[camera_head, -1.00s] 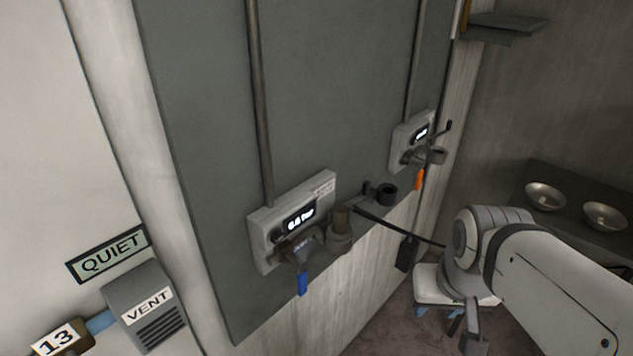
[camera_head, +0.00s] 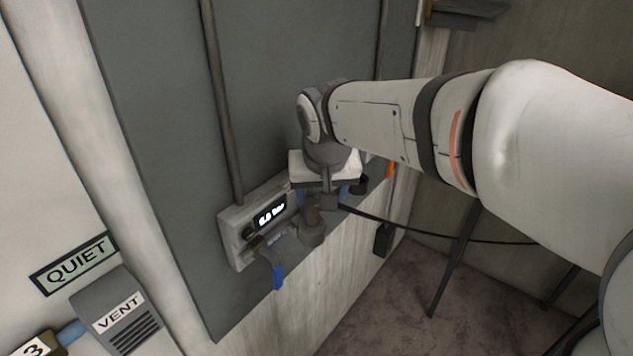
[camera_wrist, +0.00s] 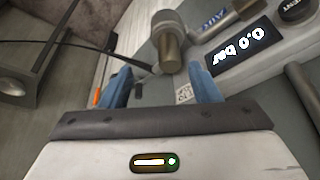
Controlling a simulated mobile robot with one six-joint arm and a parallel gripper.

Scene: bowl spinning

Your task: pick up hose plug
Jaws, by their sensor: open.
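A brown-grey cylindrical fitting (camera_head: 312,230), which looks like the hose plug, stands upright beside the gauge box on the wall panel. It also shows in the wrist view (camera_wrist: 172,48), just beyond and between the fingertips. A black hose (camera_head: 430,232) runs right from close by; where it joins is hidden. My gripper (camera_wrist: 158,78) has two blue fingers spread apart with nothing held between them. In the head view my wrist hangs over the fitting, and the fingers are mostly hidden.
The gauge box (camera_head: 255,222) reads 0.0 bar and carries a valve with a blue handle (camera_head: 277,275). An orange handle (camera_head: 390,168) and a dark round holder (camera_head: 361,184) lie behind my wrist. A vertical pipe (camera_head: 222,100) rises from the box.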

